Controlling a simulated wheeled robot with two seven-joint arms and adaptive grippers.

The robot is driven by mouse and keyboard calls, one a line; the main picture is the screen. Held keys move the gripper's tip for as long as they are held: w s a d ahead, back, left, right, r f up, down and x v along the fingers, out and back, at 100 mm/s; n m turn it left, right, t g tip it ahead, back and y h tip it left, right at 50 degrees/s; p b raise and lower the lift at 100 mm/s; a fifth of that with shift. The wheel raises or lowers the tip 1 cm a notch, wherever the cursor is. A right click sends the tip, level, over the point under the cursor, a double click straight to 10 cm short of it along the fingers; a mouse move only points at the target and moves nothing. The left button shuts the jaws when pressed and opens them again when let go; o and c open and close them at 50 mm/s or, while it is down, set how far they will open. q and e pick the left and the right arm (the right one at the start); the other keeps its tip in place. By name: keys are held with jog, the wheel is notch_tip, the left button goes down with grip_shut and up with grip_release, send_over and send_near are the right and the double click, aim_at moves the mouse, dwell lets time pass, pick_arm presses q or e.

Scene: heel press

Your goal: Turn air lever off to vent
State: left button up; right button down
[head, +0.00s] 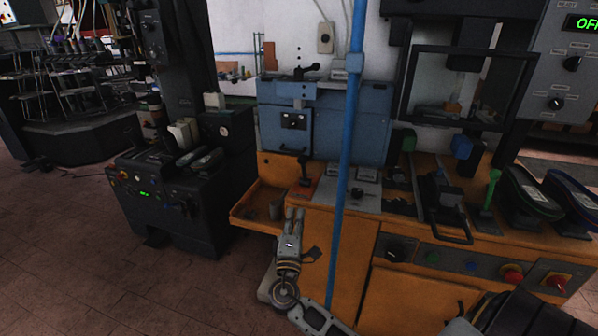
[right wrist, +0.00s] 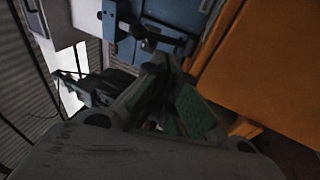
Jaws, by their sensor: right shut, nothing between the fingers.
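My right gripper (head: 291,212) reaches up from the bottom of the head view, its fingers shut and empty. It is in front of the orange bench, below a small black upright lever (head: 304,172) on a red plate. A black lever (head: 308,70) also lies on top of the blue cabinet (head: 344,120). I cannot tell for sure which one is the air lever. In the right wrist view, the shut fingers (right wrist: 158,72) point towards blue surfaces with a dark handle-like part (right wrist: 152,38), apart from it as far as I can see. My left gripper is not in view.
A blue vertical pipe (head: 346,150) stands just right of my right gripper. The orange bench (head: 345,240) carries more levers and buttons. A black machine (head: 180,195) stands left; floor between is clear.

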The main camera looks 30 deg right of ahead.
aim_at(304, 170)
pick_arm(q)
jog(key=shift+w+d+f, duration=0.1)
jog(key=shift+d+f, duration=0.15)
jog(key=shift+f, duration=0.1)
pick_arm(e)
jog(key=shift+w+r+n+t, duration=0.3)
jog(key=shift+w+r+t, duration=0.1)
jog(key=shift+w+t, duration=0.15)
